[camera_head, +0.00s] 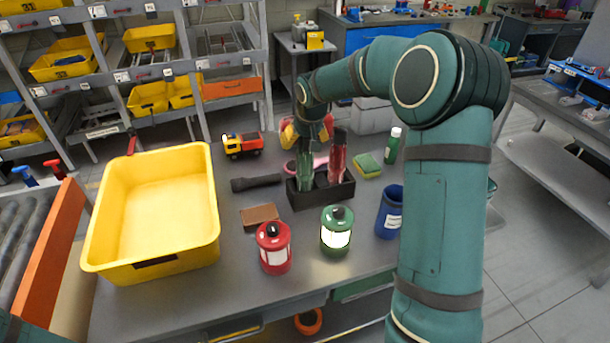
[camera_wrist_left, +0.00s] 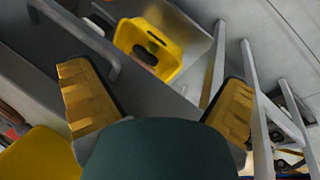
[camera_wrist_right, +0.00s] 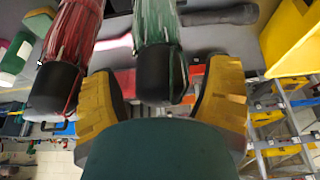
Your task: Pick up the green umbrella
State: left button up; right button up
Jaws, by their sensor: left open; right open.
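The green umbrella (camera_head: 305,172) stands folded and upright in a black holder (camera_head: 322,199), left of the red umbrella (camera_head: 337,160). In the right wrist view the green umbrella (camera_wrist_right: 157,30) shows with its black handle (camera_wrist_right: 155,72) between the parted yellow fingers of my right gripper (camera_wrist_right: 160,92). The red umbrella (camera_wrist_right: 77,35) is beside it, outside the fingers. My right gripper (camera_head: 309,132) is open at the green umbrella's top; contact cannot be told. My left gripper (camera_wrist_left: 158,92) is open and empty in the left wrist view, away from the umbrellas.
A large yellow bin (camera_head: 155,198) fills the table's left.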

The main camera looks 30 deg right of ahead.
jog(key=shift+w+f, duration=0.1)
jog(key=shift+f, duration=0.1)
jog(key=shift+r, duration=0.1)
grip_shut()
